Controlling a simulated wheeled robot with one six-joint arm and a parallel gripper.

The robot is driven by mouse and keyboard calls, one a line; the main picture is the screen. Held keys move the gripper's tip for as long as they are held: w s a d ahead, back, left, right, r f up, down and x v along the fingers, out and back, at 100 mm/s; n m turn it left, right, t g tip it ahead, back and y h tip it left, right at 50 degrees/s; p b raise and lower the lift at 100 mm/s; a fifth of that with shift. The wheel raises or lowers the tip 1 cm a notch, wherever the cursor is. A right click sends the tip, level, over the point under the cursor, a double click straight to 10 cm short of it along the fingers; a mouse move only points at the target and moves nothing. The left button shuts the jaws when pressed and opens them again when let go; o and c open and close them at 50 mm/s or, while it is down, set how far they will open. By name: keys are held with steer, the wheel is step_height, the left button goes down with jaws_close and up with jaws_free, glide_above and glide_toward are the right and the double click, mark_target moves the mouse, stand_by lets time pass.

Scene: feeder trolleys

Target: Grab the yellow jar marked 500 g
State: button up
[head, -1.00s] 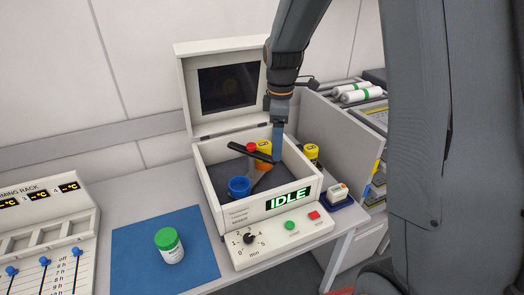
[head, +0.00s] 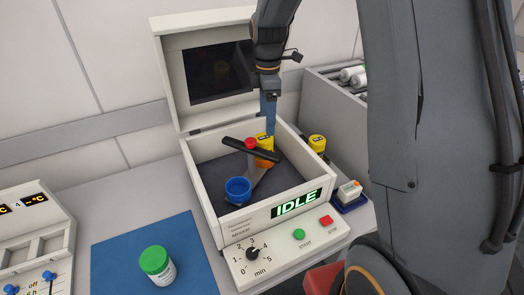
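A yellow jar (head: 264,140) sits in an orange cup (head: 265,161) inside the open white machine (head: 218,229). A dark bar with a red knob (head: 251,143) crosses in front of it. Another yellow jar (head: 317,143) with dark marks stands outside the machine, beyond its right wall. I cannot read 500 g on either. My gripper (head: 268,124) points down into the machine, right at or just behind the jar in the orange cup. Its fingers show edge-on as one blue-grey strip, so their gap and any contact with the jar are hidden.
The machine's lid (head: 172,75) stands open at the back. A blue cup (head: 238,189) sits at the rotor's near end. A green-lidded white jar (head: 158,265) stands on a blue mat (head: 112,254). A small device (head: 349,191) is right of the machine. The panel reads IDLE.

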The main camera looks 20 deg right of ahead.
mark_target(264, 137)
steer(key=f+b, duration=0.1)
steer(key=w+f+b, duration=0.2)
steer(key=f, duration=0.1)
steer(key=shift+a+f+p, duration=0.2)
steer(key=shift+f+p, duration=1.25)
steer(key=shift+f, duration=2.4)
steer(key=shift+w, duration=0.1)
steer(key=c, duration=1.6)
